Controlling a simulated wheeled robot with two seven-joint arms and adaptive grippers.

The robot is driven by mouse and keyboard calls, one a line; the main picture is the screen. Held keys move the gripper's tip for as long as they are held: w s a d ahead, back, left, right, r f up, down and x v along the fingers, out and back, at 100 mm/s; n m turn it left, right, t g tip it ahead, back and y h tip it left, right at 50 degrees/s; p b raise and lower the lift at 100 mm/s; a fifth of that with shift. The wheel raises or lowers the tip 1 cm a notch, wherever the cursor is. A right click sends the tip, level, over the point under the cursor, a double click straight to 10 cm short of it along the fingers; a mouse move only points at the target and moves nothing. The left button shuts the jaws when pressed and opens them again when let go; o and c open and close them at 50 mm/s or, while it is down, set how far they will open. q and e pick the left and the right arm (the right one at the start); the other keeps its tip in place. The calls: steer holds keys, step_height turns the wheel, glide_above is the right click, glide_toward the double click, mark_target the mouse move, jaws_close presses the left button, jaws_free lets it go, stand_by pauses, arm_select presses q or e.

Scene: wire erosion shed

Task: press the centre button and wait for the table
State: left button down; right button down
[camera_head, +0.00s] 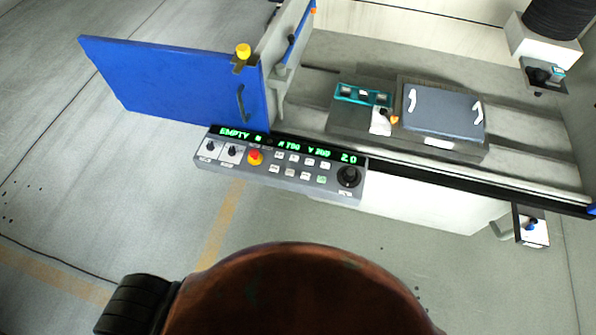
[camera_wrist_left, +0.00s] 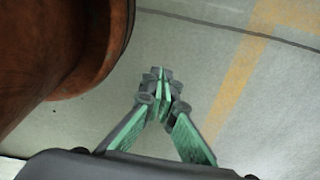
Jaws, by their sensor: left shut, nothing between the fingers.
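The control panel (camera_head: 225,168) runs along the front of the machine, with two black knobs at its left and a red emergency-stop button (camera_head: 255,157). Several small pale push buttons (camera_head: 298,163) sit in two rows; their labels are too small to read, so I cannot tell which is the centre button. Green text on the display (camera_head: 300,147) includes "EMPTY". The machine table (camera_head: 520,155) carries a grey block with two white handles (camera_head: 444,110). My left gripper (camera_wrist_left: 160,80) is shut and empty above the floor, away from the panel. My right gripper is not in view.
A blue door (camera_head: 165,85) with a yellow knob stands open behind the panel's left end. A large black dial (camera_head: 348,176) is at the panel's right end. A small box with a blue switch (camera_head: 531,226) hangs at the front right. Floor before the panel is clear.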

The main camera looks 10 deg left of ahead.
arm_select(q)
step_height(320, 180, up, 60)
steer(key=m+t+p, duration=0.7)
steer(key=t+p, duration=0.1)
steer(key=p, duration=1.5)
glide_above(290, 173)
steer(key=shift+s, duration=0.1)
steer(key=shift+f, duration=0.1)
step_height(290, 173, down, 8)
steer(key=b, duration=0.8)
steer(key=shift+f+b, duration=0.35)
steer(key=shift+f, duration=0.05)
